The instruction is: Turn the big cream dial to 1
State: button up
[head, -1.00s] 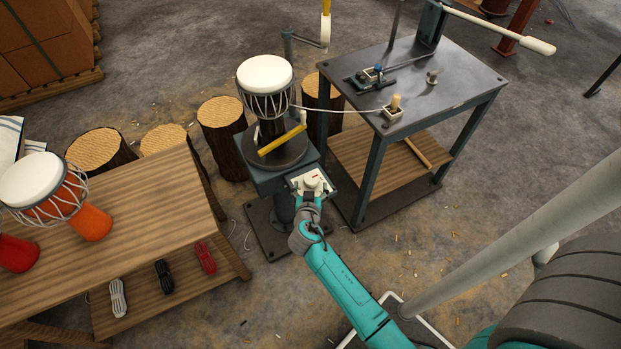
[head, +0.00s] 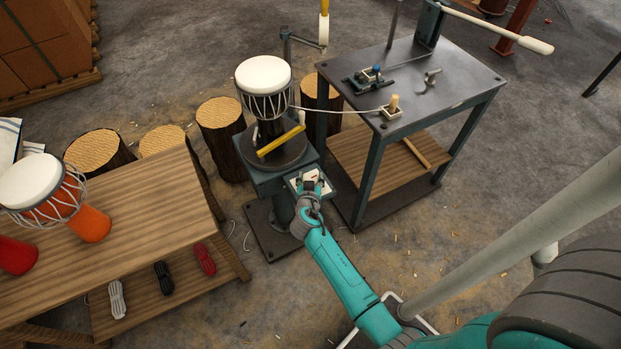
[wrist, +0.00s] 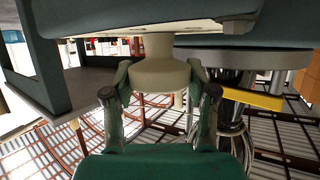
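The big cream dial (wrist: 160,74) is a round knob on a short stem, on the pale panel (head: 297,186) at the front of the drum stand. My gripper (wrist: 160,72) has one finger on each side of the dial, and the fingertips appear to touch its sides. In the head view my gripper (head: 309,190) is at the panel and covers most of the dial. A small red mark shows by the dial there. The dial's numbers and pointer cannot be read.
A goblet drum (head: 264,85) stands on the turntable above the panel, with a yellow bar (head: 281,140) in front of it. A dark metal table (head: 440,90) is close on the right. A wooden bench (head: 150,215) is on the left.

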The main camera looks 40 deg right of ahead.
jog(key=shift+n, duration=0.3)
jog(key=shift+n+t+y, duration=0.5)
jog(key=shift+t+y, duration=0.1)
jog(key=shift+y, duration=0.1)
jog(key=o, duration=1.2)
jog(key=shift+c, duration=0.2)
jog(key=v, duration=1.2)
